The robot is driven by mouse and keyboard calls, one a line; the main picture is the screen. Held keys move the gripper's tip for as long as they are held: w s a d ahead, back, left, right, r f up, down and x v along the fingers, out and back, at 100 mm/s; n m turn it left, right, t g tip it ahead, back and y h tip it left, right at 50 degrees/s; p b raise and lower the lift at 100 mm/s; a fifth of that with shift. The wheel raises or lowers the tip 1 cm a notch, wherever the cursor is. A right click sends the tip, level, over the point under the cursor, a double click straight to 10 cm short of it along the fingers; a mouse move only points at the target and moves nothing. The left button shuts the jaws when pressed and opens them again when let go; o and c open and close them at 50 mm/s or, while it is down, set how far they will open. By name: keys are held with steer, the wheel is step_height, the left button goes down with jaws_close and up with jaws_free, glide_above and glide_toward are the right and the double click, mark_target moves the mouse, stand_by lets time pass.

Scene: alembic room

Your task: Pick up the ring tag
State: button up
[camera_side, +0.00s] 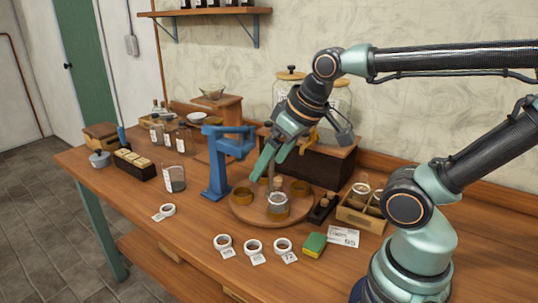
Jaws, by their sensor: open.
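Three white ring tags with small printed labels lie in a row near the table's front edge: a left one (223,243), a middle one (254,248) and a right one (284,246). Another ring tag (166,211) lies apart, farther left. I cannot tell which one the task means. My gripper (270,165) has green fingers. It is open and appears empty, above the round wooden tray and behind the row of ring tags. It is apart from all of the ring tags.
The round tray (243,217) holds brass-coloured rings and a glass jar (278,203). A blue stand (217,165) rises to its left. A green and yellow sponge (314,245) and a printed card (344,236) lie right of the tags. Bare tabletop surrounds the left tag.

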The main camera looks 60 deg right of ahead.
steer(key=shift+c, duration=1)
steer(key=m+g, duration=0.6)
steer(key=m, duration=0.4)
glide_above(253, 242)
steer(key=s+a, duration=0.1)
steer(key=a, duration=0.1)
step_height(253, 242, down, 12)
steer(key=f, duration=1.2)
steer(key=shift+s+f, duration=0.2)
steer(key=shift+f, duration=0.2)
steer(key=c, duration=1.1)
